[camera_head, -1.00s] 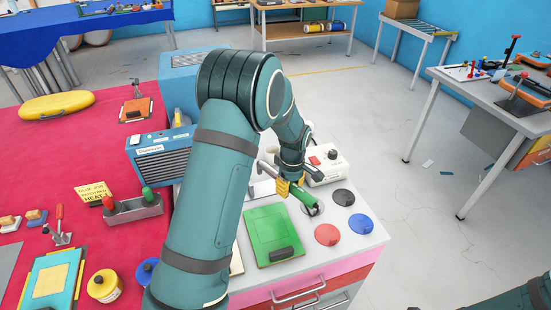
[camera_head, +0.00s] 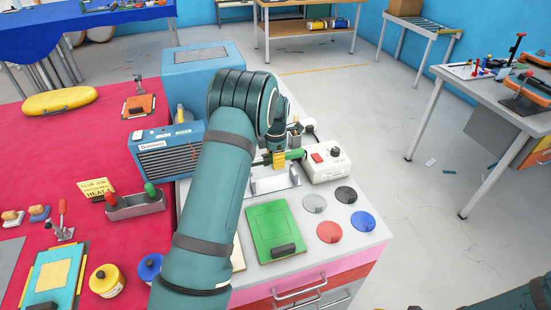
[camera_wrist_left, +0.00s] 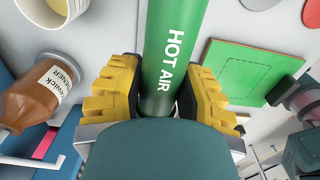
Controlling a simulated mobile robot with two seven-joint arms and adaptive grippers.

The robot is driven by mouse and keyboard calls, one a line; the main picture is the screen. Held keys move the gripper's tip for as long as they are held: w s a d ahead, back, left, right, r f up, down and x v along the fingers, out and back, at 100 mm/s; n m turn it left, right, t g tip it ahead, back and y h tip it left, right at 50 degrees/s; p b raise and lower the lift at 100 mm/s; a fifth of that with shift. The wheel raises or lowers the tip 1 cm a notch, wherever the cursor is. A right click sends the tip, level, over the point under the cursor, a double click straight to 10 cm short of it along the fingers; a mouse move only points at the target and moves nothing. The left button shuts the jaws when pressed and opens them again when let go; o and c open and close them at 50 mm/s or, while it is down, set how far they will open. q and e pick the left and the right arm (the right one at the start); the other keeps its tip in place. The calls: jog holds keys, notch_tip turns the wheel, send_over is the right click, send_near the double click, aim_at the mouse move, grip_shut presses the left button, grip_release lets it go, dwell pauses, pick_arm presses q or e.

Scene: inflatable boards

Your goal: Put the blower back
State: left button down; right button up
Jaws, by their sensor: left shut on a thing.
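The blower is a green tube marked "HOT AIR" in the left wrist view (camera_wrist_left: 174,48); in the head view its green end (camera_head: 295,154) shows beside the fingers. My left gripper (camera_head: 279,158) has its yellow fingers shut on it, one on each side in the wrist view (camera_wrist_left: 160,95). The blower lies roughly sideways, at or just above a silver bracket (camera_head: 275,183) on the white cabinet top. Whether it touches the bracket I cannot tell. My left arm hides part of the area. My right gripper is out of view.
A white box with a red switch (camera_head: 326,160) stands close to the right of the blower. A green board (camera_head: 268,225) and several coloured discs (camera_head: 330,232) lie nearer the front. In the wrist view a brown bottle (camera_wrist_left: 38,92) stands at the left.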

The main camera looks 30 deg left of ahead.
pick_arm(q)
jog(key=shift+f+b, duration=1.35)
jog(key=shift+f, duration=1.35)
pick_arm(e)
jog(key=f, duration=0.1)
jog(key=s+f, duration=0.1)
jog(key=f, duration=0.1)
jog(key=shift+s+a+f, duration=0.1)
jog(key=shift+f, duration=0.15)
pick_arm(q)
jog(key=shift+d+f, duration=0.1)
jog(key=shift+f, duration=0.1)
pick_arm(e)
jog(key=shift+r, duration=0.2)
pick_arm(q)
jog(key=shift+f, duration=0.4)
grip_release()
jog(key=shift+r, duration=0.15)
dwell(0.3)
